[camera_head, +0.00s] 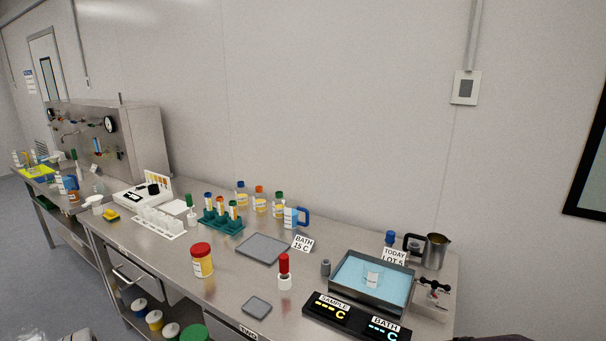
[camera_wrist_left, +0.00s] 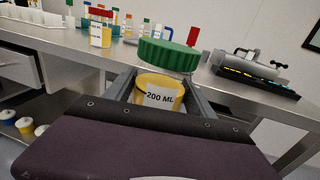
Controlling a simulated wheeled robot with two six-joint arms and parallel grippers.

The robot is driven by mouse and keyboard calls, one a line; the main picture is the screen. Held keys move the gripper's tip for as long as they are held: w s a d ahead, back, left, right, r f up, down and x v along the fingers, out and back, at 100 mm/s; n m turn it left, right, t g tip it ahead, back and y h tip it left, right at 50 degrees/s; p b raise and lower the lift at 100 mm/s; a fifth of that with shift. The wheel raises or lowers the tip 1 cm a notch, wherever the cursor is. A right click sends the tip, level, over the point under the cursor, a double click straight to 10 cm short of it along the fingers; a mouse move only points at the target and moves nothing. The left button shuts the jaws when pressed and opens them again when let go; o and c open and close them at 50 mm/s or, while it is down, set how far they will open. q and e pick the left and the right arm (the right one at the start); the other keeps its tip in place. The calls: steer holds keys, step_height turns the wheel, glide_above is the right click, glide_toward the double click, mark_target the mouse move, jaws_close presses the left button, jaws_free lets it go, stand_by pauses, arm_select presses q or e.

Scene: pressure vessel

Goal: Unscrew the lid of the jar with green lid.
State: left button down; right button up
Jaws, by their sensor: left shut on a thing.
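The jar with a green lid shows in the left wrist view, with a yellow body (camera_wrist_left: 172,84) and a "200 ML" label. My left gripper (camera_wrist_left: 160,90) is shut on the jar's body, with one finger on each side. The wide ribbed green lid (camera_wrist_left: 168,55) is over the jar's mouth and looks tilted against the body; I cannot tell whether it is still threaded. In the head view only part of the green lid (camera_head: 195,333) shows at the bottom edge, in front of the bench. My right gripper is not in view.
The steel bench (camera_head: 225,285) holds a red-lidded yellow jar (camera_head: 202,263), a red-topped bottle (camera_head: 284,275), a grey tray (camera_head: 263,248), a small grey pad (camera_head: 257,307) and a water bath (camera_head: 372,282). Tube racks and bottles stand farther back. Some bare bench lies near the front edge.

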arm_select(q)
steer(key=s+d+f+m+g+h, duration=0.2)
steer(key=s+d+m+g+h, duration=0.4)
steer(key=s, duration=0.5)
steer(key=d+m+h, duration=0.1)
steer(key=d+h, duration=0.1)
steer(key=d, duration=0.1)
steer(key=shift+g+h, duration=0.3)
